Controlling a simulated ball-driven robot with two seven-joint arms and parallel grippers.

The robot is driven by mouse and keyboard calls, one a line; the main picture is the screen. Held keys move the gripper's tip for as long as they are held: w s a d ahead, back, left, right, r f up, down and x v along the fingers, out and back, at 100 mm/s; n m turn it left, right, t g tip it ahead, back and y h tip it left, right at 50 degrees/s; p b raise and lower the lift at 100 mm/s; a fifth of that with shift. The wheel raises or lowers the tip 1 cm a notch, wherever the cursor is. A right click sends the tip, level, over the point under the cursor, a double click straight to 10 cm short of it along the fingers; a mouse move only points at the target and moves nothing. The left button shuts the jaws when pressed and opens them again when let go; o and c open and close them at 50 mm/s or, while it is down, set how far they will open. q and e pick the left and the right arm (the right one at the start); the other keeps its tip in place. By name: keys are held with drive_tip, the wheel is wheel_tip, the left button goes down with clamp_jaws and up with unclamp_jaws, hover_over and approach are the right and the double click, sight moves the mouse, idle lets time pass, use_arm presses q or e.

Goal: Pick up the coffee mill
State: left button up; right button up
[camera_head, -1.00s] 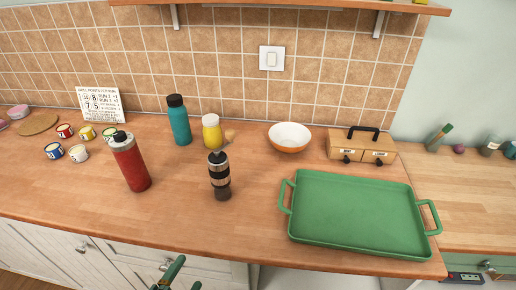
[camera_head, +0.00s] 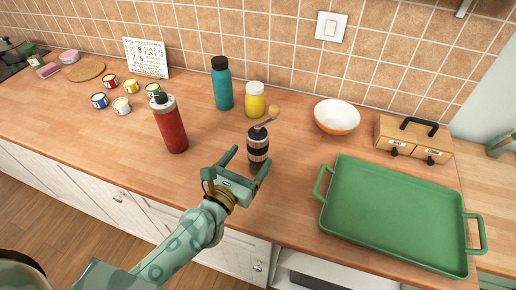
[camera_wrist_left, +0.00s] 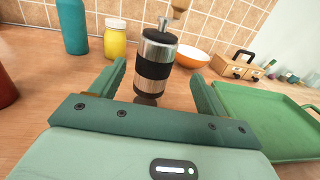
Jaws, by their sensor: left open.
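The coffee mill (camera_head: 258,148) is a small upright cylinder with black and metallic bands. In the left wrist view the mill (camera_wrist_left: 156,62) stands just beyond the gap between the open fingers (camera_wrist_left: 160,85), and nothing is held. My right gripper is not in view.
A red bottle (camera_head: 170,125) stands left of the mill. A teal bottle (camera_head: 222,85) and a yellow jar (camera_head: 254,100) stand behind it. A green tray (camera_head: 400,212) lies to the right, with an orange bowl (camera_head: 337,117) and wooden drawer box (camera_head: 414,140) behind.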

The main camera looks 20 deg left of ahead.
sight(255, 150)
use_arm(q)
drive_tip(key=w, duration=0.3)
drive_tip(key=shift+w+d, duration=0.15)
drive_tip(key=shift+d, duration=0.2)
drive_tip(key=w, duration=0.5)
drive_tip(key=shift+w+d, duration=0.1)
drive_tip(key=shift+w, duration=0.1)
drive_tip(key=c, duration=1.3)
